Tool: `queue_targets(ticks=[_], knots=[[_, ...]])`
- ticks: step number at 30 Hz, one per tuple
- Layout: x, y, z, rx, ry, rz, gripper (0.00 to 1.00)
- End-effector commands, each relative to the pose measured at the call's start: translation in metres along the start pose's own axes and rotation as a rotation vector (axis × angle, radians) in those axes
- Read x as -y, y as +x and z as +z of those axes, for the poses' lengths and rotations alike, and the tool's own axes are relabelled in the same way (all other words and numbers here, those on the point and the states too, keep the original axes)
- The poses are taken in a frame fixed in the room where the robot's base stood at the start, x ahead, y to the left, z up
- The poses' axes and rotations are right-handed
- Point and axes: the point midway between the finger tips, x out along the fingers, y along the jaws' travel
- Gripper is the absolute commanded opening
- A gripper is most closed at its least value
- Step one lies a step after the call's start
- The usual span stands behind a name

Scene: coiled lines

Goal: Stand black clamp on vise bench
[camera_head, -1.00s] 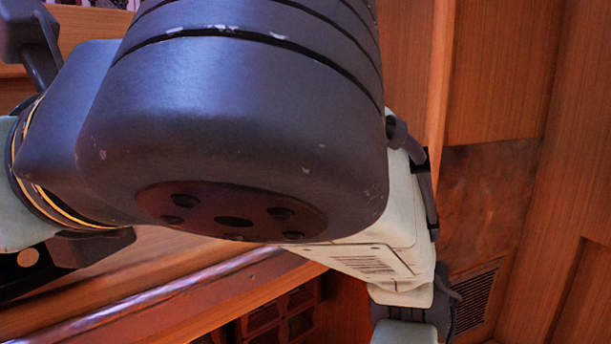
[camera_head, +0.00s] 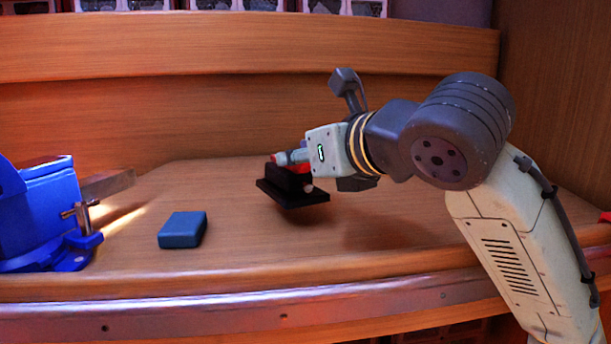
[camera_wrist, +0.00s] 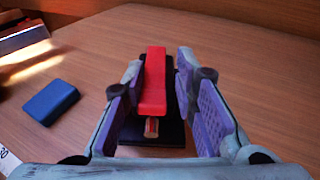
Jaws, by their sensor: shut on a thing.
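The black clamp (camera_head: 288,192) has a flat black base and a red upper part. In the wrist view, the clamp's red part (camera_wrist: 153,85) lies between the purple pads of my gripper (camera_wrist: 160,70). The black base shows below and behind it, partly hidden by the fingers.
A blue vise (camera_head: 40,215) with a grey jaw stands at the bench's left end. A small blue box (camera_head: 183,229) lies between vise and clamp, and also shows in the wrist view (camera_wrist: 51,102). A wooden back wall (camera_head: 250,115) rises behind. Bare wood surrounds the clamp.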

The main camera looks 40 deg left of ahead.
Motion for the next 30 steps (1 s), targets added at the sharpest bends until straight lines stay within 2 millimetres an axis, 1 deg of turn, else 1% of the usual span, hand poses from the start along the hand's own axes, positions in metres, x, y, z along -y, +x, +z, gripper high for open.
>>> queue_targets(ticks=[1, 3, 6, 16, 17, 26, 30], knots=[[-0.001, 0.002, -0.01, 0.0, -0.001, 0.002, 0.0], [-0.001, 0.004, -0.021, 0.0, -0.001, 0.001, 0.0], [-0.002, 0.007, -0.03, 0.001, -0.002, 0.001, 0.0], [-0.002, 0.008, -0.033, 0.001, -0.002, 0.001, 0.0], [-0.002, 0.009, -0.035, -0.002, -0.002, 0.002, 0.27], [-0.002, 0.009, -0.034, -0.002, -0.002, 0.001, 0.47], [-0.002, 0.009, -0.034, -0.002, -0.002, 0.001, 0.47]])
